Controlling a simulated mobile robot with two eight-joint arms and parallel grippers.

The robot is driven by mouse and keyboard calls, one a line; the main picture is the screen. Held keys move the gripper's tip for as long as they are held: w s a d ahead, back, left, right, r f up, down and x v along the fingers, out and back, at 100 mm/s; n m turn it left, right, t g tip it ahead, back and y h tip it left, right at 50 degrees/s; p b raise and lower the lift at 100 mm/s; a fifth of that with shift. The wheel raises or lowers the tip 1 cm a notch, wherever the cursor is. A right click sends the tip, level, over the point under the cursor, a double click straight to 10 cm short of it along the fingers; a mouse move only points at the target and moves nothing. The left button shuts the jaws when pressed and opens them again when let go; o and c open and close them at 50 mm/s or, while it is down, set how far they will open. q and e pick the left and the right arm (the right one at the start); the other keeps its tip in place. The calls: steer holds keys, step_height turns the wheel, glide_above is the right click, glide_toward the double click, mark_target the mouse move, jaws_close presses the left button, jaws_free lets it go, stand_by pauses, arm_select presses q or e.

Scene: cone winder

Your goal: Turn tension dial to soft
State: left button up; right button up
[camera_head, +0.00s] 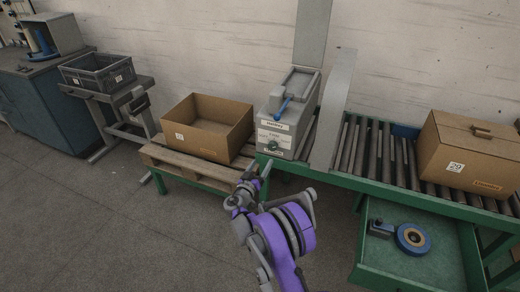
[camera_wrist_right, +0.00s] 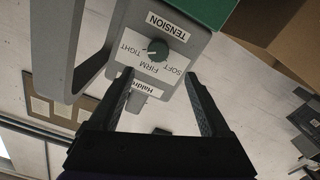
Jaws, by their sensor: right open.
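The tension dial (camera_wrist_right: 158,47) is a dark round knob on a grey machine face, upside down in the right wrist view. Around it are the labels TIGHT (camera_wrist_right: 130,46), FIRM (camera_wrist_right: 151,68) and SOFT (camera_wrist_right: 176,66). A small light mark on the dial's left edge seems to point towards TIGHT. In the head view the dial (camera_head: 272,145) sits low on the front of the grey winder (camera_head: 285,110). My right gripper (camera_wrist_right: 158,78) is open and empty, its fingers short of the dial and apart from it. My left gripper is out of view.
An open cardboard box (camera_head: 210,125) stands on a pallet left of the winder. A roller conveyor (camera_head: 365,150) runs right, carrying a closed carton (camera_head: 470,150). A green drawer (camera_head: 400,275) is open below it. Bare floor (camera_head: 120,240) lies at front left.

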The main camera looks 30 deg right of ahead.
mark_target(272, 148)
steer(key=x, duration=1)
steer(key=shift+d+p, duration=0.3)
jaws_close()
